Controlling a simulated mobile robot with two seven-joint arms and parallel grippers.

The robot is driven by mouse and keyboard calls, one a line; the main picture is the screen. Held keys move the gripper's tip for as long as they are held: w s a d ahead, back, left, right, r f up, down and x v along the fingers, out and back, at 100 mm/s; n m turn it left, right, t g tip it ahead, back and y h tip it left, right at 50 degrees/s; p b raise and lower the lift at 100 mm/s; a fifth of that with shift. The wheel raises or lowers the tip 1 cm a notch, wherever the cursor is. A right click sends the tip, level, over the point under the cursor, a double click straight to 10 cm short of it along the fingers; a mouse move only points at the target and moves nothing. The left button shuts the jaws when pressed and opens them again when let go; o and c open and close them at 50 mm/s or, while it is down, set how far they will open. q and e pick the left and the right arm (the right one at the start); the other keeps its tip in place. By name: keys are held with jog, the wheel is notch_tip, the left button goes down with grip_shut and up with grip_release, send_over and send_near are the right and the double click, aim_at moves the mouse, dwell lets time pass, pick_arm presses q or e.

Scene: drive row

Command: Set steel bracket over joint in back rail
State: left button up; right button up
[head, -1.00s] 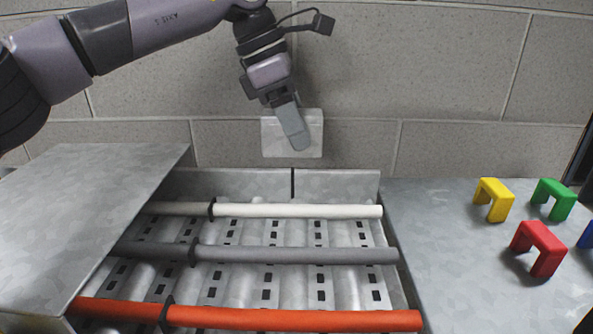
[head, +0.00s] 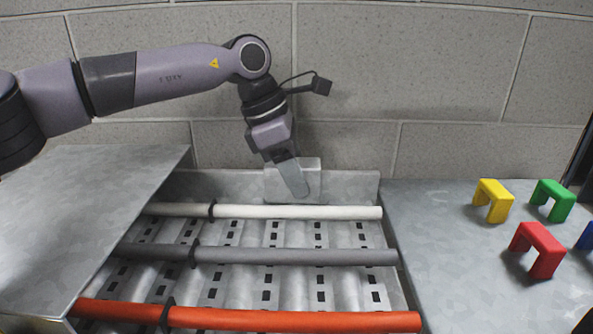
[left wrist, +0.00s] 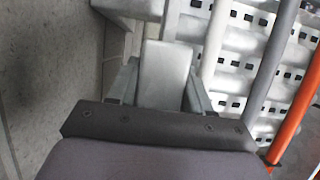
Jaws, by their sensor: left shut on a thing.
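The steel bracket (head: 312,178) is a pale grey folded plate. My left gripper (head: 294,182) is shut on it, pointing down, and one finger covers part of its face. In the left wrist view the bracket (left wrist: 165,75) lies between the two fingers. The back rail (head: 220,183) is a galvanised strip at the rear of the tray. The bracket overlaps the rail's middle in the head view, its top edge a little above the rail's. The joint is hidden behind the bracket and finger. I cannot tell whether bracket and rail touch. My right gripper is not in view.
White (head: 330,211), grey (head: 300,256) and red (head: 290,320) cables run across the slotted tray (head: 340,290). Yellow (head: 493,200), green (head: 553,200), red (head: 538,250) and blue clips stand on the right panel (head: 440,240). A block wall (head: 420,80) rises behind.

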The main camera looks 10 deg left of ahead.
pick_arm(q)
jog(key=o, duration=1.2)
jog(key=shift+o, duration=0.2)
jog(key=v, duration=1.2)
jog(key=shift+r, duration=0.2)
jog(key=shift+d, duration=0.1)
jog(key=shift+s, duration=0.1)
